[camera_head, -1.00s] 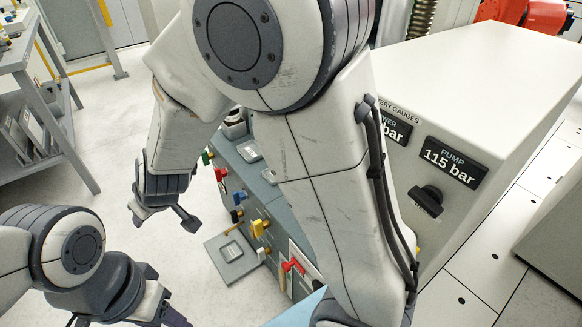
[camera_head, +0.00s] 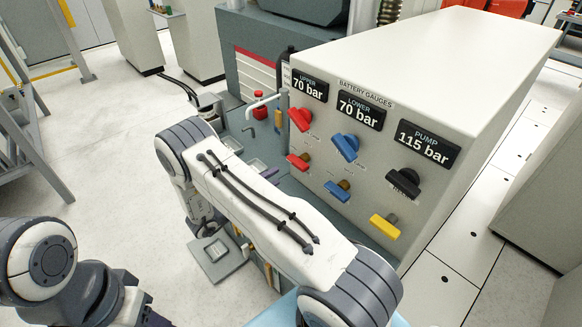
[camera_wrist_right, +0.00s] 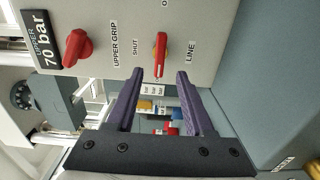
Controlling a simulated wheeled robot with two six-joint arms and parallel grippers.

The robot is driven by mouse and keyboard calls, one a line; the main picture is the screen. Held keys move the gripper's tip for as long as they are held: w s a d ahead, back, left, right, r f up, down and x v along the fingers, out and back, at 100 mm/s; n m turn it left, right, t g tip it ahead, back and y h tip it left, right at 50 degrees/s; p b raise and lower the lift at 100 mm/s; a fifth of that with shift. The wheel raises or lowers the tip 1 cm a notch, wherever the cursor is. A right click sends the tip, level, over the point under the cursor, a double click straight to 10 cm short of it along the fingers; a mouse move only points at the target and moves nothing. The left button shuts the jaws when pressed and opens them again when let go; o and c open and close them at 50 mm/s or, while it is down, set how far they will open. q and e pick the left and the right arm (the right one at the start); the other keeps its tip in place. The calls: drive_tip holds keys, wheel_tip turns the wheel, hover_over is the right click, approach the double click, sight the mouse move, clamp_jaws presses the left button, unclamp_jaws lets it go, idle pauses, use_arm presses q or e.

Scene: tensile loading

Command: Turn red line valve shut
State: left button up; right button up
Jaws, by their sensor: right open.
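The red line valve (camera_wrist_right: 161,52) is on the pale panel in the right wrist view, with LINE and SHUT labels beside it. Its handle points lengthwise between my fingertips in that picture. In the head view it is the lower red handle (camera_head: 298,161). My right gripper (camera_wrist_right: 160,76) is open, its two purple fingers on either side of the handle in the picture. The handle seems just beyond the tips; contact cannot be told. In the head view one purple finger (camera_head: 270,173) shows left of the panel. My left gripper (camera_head: 154,318) is mostly cut off at the bottom edge.
Another red handle, UPPER GRIP (camera_wrist_right: 77,48), is close by, above the line valve in the head view (camera_head: 301,119). Blue (camera_head: 345,147), black (camera_head: 404,182) and yellow (camera_head: 384,227) handles are to the right. Gauges read 70, 70 and 115 bar.

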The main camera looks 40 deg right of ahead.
sight(294, 165)
drive_tip(key=d, duration=0.8)
drive_tip(key=shift+w, duration=0.35)
clamp_jaws()
